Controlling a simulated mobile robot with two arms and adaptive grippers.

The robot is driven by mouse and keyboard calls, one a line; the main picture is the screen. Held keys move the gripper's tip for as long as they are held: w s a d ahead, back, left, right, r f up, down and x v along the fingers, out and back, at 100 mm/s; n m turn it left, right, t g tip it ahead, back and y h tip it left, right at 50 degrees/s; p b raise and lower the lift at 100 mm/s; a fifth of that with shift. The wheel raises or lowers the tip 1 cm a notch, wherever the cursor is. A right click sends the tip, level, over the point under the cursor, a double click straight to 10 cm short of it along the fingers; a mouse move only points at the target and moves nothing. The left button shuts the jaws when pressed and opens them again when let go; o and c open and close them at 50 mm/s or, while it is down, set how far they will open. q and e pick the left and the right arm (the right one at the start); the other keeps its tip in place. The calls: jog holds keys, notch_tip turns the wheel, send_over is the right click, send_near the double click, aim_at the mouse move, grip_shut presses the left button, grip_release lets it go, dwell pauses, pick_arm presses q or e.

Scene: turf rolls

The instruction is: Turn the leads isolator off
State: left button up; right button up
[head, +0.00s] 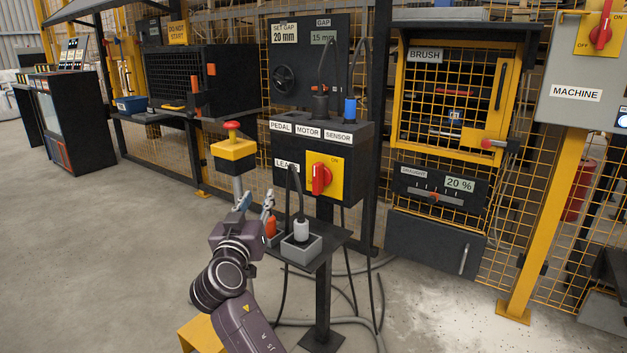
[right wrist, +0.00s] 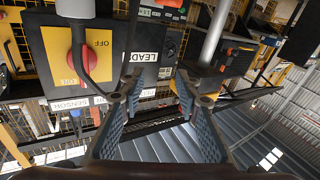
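The leads isolator, a red rotary handle (head: 321,179) on a yellow plate (head: 337,178), is on the dark box beside the LEADS label (head: 286,164). Its handle stands about upright, with ON printed near the plate's top. In the right wrist view the red handle (right wrist: 76,62) is partly behind a grey lead, and OFF shows on the plate (right wrist: 95,42). My right gripper (head: 256,201) is open and empty, left of and below the isolator, apart from it. In its wrist view the fingers (right wrist: 158,88) stand apart. My left gripper is not in view.
A shelf (head: 332,243) below the box bears a grey socket (head: 301,247) with a plug and lead rising close before the isolator. A yellow post box with a red button (head: 232,147) stands left. A MACHINE isolator (head: 600,30) is far right. Floor at left is clear.

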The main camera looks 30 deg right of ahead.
aim_at(314, 176)
jog(key=s+d+r+m+g+h, duration=0.4)
jog(key=s+d+m+g+h, duration=0.15)
jog(key=d+m+g, duration=0.2)
jog(key=shift+g+y, duration=0.25)
jog(key=b+x, duration=0.2)
jog(key=x, duration=0.4)
jog(key=shift+w+d+f, duration=0.15)
jog(key=shift+w, duration=0.05)
grip_shut()
